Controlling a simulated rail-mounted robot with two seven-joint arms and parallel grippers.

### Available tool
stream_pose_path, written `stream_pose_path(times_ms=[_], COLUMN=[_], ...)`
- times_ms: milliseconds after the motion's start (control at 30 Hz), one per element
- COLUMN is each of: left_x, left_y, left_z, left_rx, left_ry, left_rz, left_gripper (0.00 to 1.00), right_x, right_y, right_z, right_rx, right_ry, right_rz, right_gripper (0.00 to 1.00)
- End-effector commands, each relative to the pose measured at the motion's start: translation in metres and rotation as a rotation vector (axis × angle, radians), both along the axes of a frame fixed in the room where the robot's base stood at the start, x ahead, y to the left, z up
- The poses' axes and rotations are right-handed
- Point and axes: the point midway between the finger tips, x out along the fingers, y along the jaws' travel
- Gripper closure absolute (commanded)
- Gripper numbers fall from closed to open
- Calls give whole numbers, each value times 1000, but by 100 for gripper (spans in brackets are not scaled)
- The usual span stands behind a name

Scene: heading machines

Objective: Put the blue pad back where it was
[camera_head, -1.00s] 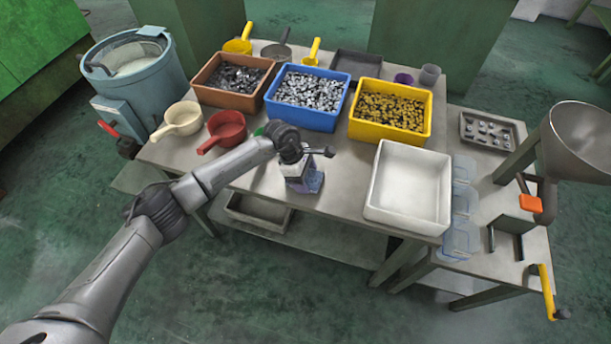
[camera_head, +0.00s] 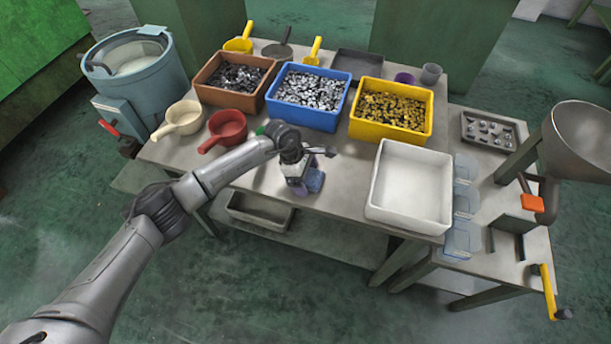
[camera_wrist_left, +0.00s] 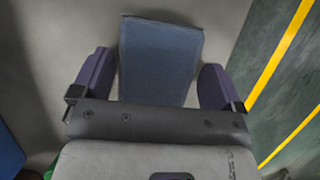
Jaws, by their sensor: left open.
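The blue pad (camera_head: 316,181) is at the front edge area of the grey table, partly hidden behind my left gripper. In the left wrist view the blue pad (camera_wrist_left: 160,55) is a flat blue rectangle against the grey table top. My left gripper (camera_head: 304,189) points down over it. In the wrist view the fingers of the left gripper (camera_wrist_left: 156,78) are open, one on each side of the pad, with visible gaps. The pad's near end is hidden by the gripper body. My right gripper is not in view.
A blue bin (camera_head: 334,122) of metal parts stands behind the gripper, between a brown bin (camera_head: 205,97) and a yellow bin (camera_head: 425,136). A white tray (camera_head: 408,222) is to the right. A red scoop (camera_head: 228,125) is to the left. Bare table lies around the gripper.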

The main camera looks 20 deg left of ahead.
Motion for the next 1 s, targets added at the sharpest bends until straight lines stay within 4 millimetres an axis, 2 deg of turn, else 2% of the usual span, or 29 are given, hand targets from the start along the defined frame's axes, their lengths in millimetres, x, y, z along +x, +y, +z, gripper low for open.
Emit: stream_pose_path(times_ms=[167,400,600,800,1000], left_x=[0,-1,-2,-2,-3], left_y=[8,25,37,44,46], left_z=[18,62,91,108,113], left_rx=[3,1,1,1,0], left_ry=[-3,-3,-1,0,0], left_rz=[2,1,2,0,0], left_gripper=[1,1,1,1,1], right_x=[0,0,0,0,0], right_y=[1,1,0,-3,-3], right_z=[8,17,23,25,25], right_rx=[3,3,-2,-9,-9], right_ry=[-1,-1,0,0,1], right_rz=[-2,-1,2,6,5], right_gripper=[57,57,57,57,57])
